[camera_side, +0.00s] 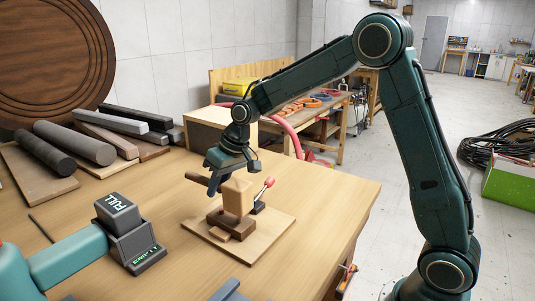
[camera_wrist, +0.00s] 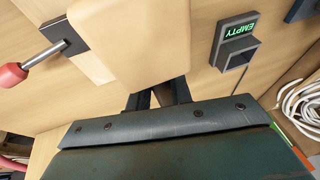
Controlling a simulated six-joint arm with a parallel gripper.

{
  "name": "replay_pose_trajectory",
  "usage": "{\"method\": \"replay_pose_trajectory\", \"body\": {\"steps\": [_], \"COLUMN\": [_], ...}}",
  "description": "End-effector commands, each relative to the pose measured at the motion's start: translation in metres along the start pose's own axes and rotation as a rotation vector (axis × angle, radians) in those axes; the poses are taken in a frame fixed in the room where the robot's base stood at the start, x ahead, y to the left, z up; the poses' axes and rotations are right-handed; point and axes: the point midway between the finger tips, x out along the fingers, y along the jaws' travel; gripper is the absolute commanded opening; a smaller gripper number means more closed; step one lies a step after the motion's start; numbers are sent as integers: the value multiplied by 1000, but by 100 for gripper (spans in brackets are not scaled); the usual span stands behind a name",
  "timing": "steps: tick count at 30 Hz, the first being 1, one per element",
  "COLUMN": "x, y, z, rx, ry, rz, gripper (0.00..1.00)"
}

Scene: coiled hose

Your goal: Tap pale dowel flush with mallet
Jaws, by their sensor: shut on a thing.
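My gripper (camera_side: 222,180) is shut on the dark brown handle (camera_side: 196,179) of the mallet. The mallet's pale wooden head (camera_side: 238,198) is above the brown block (camera_side: 236,226), close to it; I cannot tell whether they touch. The block sits on a light wooden board (camera_side: 262,238). In the wrist view the mallet head (camera_wrist: 125,40) fills the upper middle, and the handle shows between my gripper's fingers (camera_wrist: 165,97). I cannot make out the pale dowel in either view; the mallet head may hide it.
A red-handled clamp (camera_side: 264,187) stands close behind the mallet head. A holder marked EMPTY (camera_side: 142,256), with a dark block marked FULL (camera_side: 117,213) above it, is at left. Dark and grey bars (camera_side: 75,143) lie at the back left. The table's right side is clear.

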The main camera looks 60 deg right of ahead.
Motion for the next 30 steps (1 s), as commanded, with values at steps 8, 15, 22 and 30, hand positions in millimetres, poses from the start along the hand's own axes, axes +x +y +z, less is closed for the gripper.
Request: {"method": "replay_pose_trajectory", "body": {"steps": [8,15,22,30], "x": [-1,13,31,31], "y": [0,3,7,7], "z": [-1,4,10,10], "rx": [0,1,-1,0], "ry": [3,-1,2,2], "rz": [0,-1,-1,0], "gripper": [0,0,0,0]}}
